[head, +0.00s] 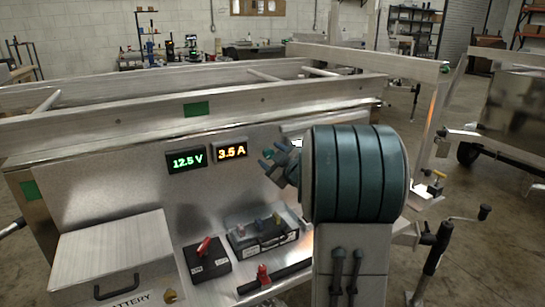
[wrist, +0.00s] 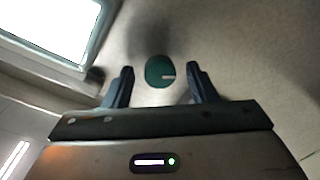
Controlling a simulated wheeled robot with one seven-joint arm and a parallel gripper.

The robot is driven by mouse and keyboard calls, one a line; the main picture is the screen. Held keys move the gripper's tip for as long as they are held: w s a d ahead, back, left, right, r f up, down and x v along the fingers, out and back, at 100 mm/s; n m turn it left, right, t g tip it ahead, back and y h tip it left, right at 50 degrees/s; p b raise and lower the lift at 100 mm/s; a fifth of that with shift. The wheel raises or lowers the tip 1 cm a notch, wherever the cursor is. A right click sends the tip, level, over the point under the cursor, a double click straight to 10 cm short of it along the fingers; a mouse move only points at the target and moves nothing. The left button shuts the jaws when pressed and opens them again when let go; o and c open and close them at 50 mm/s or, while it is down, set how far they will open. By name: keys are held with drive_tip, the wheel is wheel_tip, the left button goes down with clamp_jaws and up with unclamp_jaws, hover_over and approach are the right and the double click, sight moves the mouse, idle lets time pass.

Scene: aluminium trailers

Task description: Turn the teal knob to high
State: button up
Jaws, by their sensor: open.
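The teal knob (wrist: 160,71) is a small round dial on a grey panel in the wrist view. A short white mark on it points toward the right of that view. My gripper (wrist: 160,68) is open, with one dark finger on each side of the knob and a visible gap to both. Whether the fingertips are level with the knob in depth, I cannot tell. In the head view my gripper (head: 270,163) is at the panel, right of the displays, and the knob cannot be made out clearly there. No setting labels are legible.
Two lit displays, 12.5 V (head: 187,158) and 3.5 A (head: 232,150), are on the panel to the left. Below are a battery box (head: 110,255), a black box with a red switch (head: 206,260) and a terminal block (head: 262,240). A trailer rail (head: 190,115) runs above.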

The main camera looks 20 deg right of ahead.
drive_tip(key=s+d, duration=0.1)
drive_tip(key=s, duration=1.2)
drive_tip(key=shift+s+d+r+p, duration=0.2)
drive_tip(key=shift+s+r+p, duration=0.1)
drive_tip(key=shift+s, duration=0.05)
drive_tip(key=s+a+r+m+g+h+p, duration=0.1)
drive_tip(key=s+a+r+m+g+p, duration=0.2)
drive_tip(key=s+a+g+p, duration=0.4)
drive_tip(key=s+a+r+m+g+p, duration=0.2)
drive_tip(key=s+a+m+g+p, duration=0.4)
drive_tip(key=s+a+p, duration=0.3)
drive_tip(key=s+a+g, duration=0.1)
drive_tip(key=s+a, duration=0.2)
drive_tip(key=shift+s+a+r+g+h+p, duration=0.3)
drive_tip(key=shift+s+a+r+g+h, duration=0.1)
drive_tip(key=shift+c, duration=0.3)
